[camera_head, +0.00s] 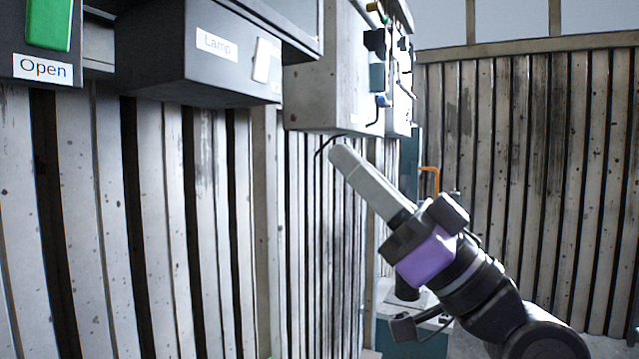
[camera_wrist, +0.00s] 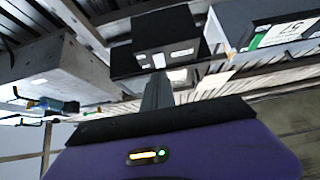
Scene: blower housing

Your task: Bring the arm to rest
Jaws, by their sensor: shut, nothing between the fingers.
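My gripper (camera_head: 343,155) is shut and empty in the head view, its long grey fingers pointing up and to the left. Its tip is just below the grey wall box and apart from the slatted wall, as far as I can tell. In the wrist view my gripper (camera_wrist: 158,82) shows as a dark finger pair beyond the purple body, pointing towards the dark box. My arm comes in from the lower right of the head view.
A black box labelled "Lamp" (camera_head: 215,50) with a light switch hangs at upper left. A green button above an "Open" label (camera_head: 43,68) is at far left. The grey wall box (camera_head: 320,80) carries several levers. An orange pipe (camera_head: 432,175) stands behind my gripper.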

